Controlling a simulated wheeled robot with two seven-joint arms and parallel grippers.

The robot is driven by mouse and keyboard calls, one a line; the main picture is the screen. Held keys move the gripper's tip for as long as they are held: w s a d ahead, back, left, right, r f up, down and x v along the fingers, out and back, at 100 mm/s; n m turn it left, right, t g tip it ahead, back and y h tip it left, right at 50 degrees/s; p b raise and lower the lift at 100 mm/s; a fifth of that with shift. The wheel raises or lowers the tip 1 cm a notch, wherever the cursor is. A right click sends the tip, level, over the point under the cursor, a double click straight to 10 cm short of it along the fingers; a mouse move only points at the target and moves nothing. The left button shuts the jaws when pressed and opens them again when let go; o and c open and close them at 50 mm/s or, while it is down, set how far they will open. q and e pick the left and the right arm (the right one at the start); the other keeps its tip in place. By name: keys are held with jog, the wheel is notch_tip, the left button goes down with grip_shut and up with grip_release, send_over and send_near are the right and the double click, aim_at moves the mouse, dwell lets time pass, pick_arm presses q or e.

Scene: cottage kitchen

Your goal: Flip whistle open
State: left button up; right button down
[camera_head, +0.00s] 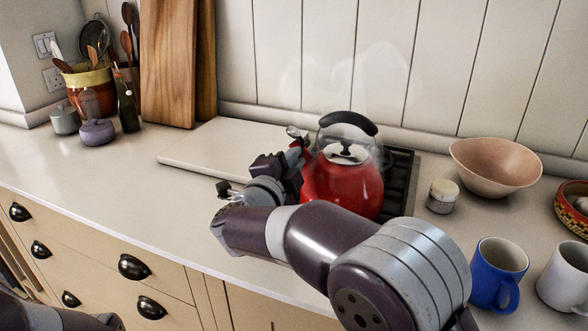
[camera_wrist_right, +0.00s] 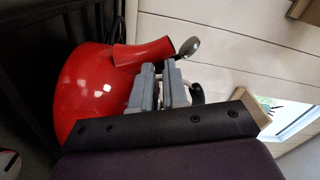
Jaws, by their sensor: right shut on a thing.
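A red kettle (camera_head: 345,188) with a black handle (camera_head: 348,122) stands on the dark hob, with faint steam above it. Its whistle (camera_head: 293,132) is a small round metal cap at the spout's tip, left of the body. In the right wrist view the whistle (camera_wrist_right: 188,46) shows as a grey disc tilted at the end of the red spout (camera_wrist_right: 143,53). My right gripper (camera_head: 294,158) is beside the spout, just below the whistle. Its fingers (camera_wrist_right: 160,82) are shut on a small part, probably the whistle's lever, mostly hidden between them. My left gripper is out of view.
A pale board (camera_head: 205,150) lies left of the kettle. A small white-lidded jar (camera_head: 442,196), a pink bowl (camera_head: 495,165), a blue mug (camera_head: 497,275) and a white mug (camera_head: 565,277) stand to the right. The counter's left front is clear.

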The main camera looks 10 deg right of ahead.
dwell(0.3)
jog(key=c, duration=1.4)
grip_release()
jog(key=v, duration=1.2)
jog(key=shift+s+a+f, duration=0.1)
jog(key=shift+s+a, duration=0.1)
jog(key=shift+s, duration=0.05)
